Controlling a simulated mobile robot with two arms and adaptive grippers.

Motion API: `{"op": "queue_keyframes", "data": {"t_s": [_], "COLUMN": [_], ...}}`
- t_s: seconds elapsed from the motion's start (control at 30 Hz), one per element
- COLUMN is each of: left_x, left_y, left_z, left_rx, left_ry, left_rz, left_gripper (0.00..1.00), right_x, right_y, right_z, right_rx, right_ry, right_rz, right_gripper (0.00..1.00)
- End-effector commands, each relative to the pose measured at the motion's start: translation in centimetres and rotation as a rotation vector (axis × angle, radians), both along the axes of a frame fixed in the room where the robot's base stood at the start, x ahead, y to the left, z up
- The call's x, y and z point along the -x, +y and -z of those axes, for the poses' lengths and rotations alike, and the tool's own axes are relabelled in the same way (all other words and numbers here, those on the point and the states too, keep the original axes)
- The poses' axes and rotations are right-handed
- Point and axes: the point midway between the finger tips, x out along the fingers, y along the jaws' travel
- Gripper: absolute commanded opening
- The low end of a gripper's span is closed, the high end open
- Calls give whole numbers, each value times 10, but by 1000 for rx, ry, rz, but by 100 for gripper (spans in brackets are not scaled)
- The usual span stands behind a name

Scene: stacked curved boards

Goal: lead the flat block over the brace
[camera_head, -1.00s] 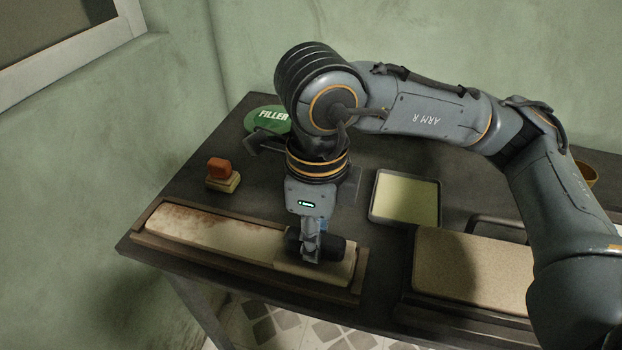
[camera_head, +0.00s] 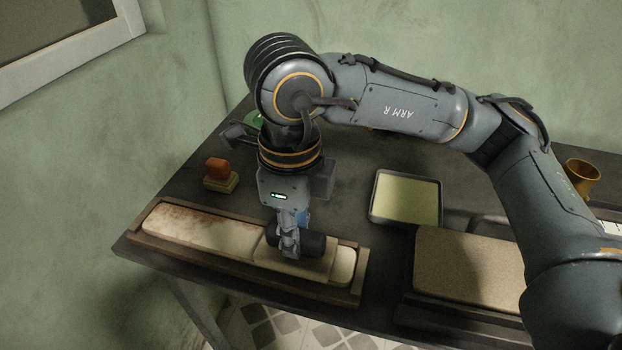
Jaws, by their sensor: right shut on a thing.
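The flat block (camera_head: 297,266) is a thin beige slab under a dark rounded grip. My right gripper (camera_head: 290,246) comes down on it from above and is shut on it; its fingers hide part of the grip. The block lies on the right part of the brace and appears to touch it. The brace (camera_head: 190,230) is a long pale board in a wooden cradle (camera_head: 215,252). Brown stains show on its left part, while its right end (camera_head: 346,266) past the block looks cleaner. My left gripper is out of view.
An orange-topped small block (camera_head: 219,174) stands behind the cradle. A shallow tray with a yellowish inside (camera_head: 407,198) and a tan rough-topped slab (camera_head: 467,265) lie to the right. A brown cup (camera_head: 581,177) is at the far right. My forearm mostly hides a green lid.

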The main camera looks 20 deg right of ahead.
Motion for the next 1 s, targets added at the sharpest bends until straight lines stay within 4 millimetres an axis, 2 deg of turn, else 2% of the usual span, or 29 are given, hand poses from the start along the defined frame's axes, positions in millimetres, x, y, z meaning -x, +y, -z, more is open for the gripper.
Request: {"op": "queue_keyframes", "data": {"t_s": [0.47, 0.73, 1.0], "left_x": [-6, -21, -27], "left_y": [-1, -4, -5], "left_z": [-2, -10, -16], "left_rx": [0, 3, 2], "left_ry": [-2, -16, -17], "left_rz": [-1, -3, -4], "left_gripper": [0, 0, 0], "right_x": [-3, -13, -20], "right_y": [6, 22, 30], "right_z": [4, 4, 2], "right_rx": [-3, -2, -1], "right_ry": [2, 2, 2], "right_rz": [1, 0, 2], "right_gripper": [0, 0, 0]}}
